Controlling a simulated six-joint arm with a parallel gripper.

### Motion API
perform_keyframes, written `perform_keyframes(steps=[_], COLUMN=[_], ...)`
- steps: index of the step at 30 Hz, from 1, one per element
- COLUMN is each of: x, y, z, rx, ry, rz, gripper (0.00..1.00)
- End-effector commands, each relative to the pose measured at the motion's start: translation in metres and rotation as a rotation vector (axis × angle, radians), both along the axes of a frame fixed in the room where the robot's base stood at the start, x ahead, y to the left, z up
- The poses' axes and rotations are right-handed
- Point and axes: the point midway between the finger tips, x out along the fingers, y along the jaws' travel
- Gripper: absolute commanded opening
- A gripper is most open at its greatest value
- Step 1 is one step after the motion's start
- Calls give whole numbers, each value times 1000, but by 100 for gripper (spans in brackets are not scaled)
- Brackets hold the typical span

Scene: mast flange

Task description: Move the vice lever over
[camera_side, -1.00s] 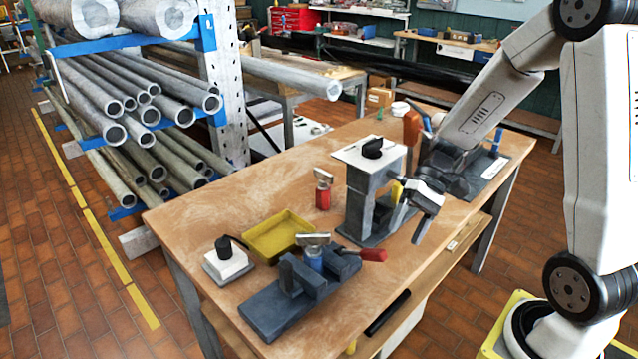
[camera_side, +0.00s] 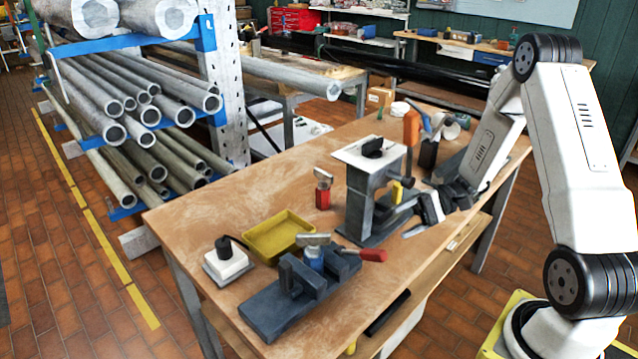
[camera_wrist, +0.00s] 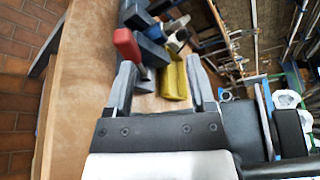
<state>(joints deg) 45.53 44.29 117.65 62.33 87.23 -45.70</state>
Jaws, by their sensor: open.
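The dark grey vice (camera_side: 285,300) stands at the near left end of the bench. Its lever has a red handle (camera_side: 372,254) that sticks out to the right. In the wrist view the red handle (camera_wrist: 126,42) shows ahead, beyond my left finger, with part of the vice (camera_wrist: 136,14) past it. My gripper (camera_side: 406,214) is open, low over the bench's right side by the grey stand, well apart from the lever. Its two fingers frame a yellow piece (camera_wrist: 173,82) in the wrist view; I cannot tell how near it is. Nothing appears held.
The grey stand with a white top plate (camera_side: 370,153) rises between my gripper and the bench middle. A yellow tray (camera_side: 280,236), a white box with a black knob (camera_side: 228,262) and a red-bodied tool (camera_side: 322,190) lie beyond the vice. The bench's far left is clear.

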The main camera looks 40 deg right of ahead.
Motion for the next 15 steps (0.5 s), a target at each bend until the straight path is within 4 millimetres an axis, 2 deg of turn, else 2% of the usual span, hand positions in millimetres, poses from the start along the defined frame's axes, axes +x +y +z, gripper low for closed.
perform_keyframes(steps=[3,6,10,15], x=[0,0,0,0], y=[0,0,0,0], z=[-25,-41,-53,-56], rx=[2,2,0,-2], ry=[4,2,1,0], rz=[0,1,0,1], gripper=[71,71,71,71])
